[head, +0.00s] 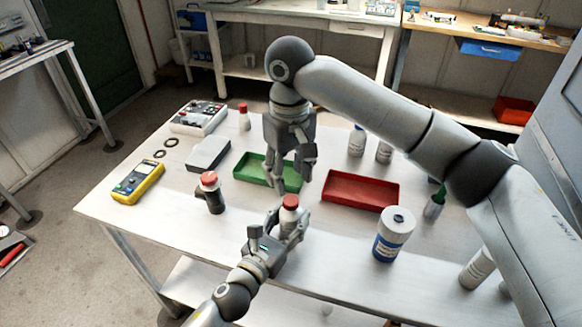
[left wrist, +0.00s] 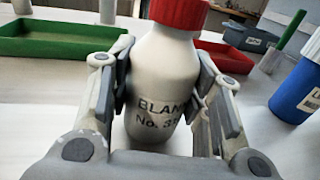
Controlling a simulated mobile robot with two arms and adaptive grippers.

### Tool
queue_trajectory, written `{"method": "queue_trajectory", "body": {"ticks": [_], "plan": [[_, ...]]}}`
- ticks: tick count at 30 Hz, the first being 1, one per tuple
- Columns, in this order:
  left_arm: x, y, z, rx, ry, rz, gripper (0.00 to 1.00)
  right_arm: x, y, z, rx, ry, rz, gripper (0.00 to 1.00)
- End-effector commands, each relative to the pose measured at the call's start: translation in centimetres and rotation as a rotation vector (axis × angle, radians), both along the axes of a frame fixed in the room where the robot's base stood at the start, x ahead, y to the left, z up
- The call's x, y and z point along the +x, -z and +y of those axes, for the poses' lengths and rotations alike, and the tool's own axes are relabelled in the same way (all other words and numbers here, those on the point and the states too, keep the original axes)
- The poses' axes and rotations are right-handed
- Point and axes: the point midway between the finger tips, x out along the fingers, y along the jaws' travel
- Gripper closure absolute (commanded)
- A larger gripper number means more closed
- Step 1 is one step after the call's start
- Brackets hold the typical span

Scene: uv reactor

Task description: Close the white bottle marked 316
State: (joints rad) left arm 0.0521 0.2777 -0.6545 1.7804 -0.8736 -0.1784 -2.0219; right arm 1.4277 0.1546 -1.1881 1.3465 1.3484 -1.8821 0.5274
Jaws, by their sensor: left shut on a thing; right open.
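My left gripper (head: 290,222) is shut on a white bottle (left wrist: 165,85) that stands upright near the table's middle. Its label reads "BLANK No. 3" and then a digit or more that I cannot read fully. A red cap (head: 290,201) sits on top of the bottle; it also shows in the left wrist view (left wrist: 180,12), cut off by the top edge. I cannot tell whether it is tight. My right gripper (head: 292,185) is open and empty, pointing down just above and behind the cap, apart from it.
A green tray (head: 244,176) and a red tray (head: 360,203) lie behind the bottle. A yellow meter (head: 138,181) lies at the left edge.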

Motion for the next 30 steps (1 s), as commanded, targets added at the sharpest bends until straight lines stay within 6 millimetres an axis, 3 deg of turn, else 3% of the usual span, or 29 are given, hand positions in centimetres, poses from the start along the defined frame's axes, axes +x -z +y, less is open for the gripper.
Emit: {"method": "queue_trajectory", "body": {"ticks": [21, 30], "plan": [[0.01, 0.01, 0.03, 0.000, -0.001, 0.000, 1.00, -0.02, -0.86, -0.26, -0.003, -1.150, -0.007, 0.53], [0.01, 0.01, 0.02, 0.000, -0.001, 0.000, 1.00, -0.04, -0.98, -0.33, -0.002, -1.413, -0.006, 0.53]]}}
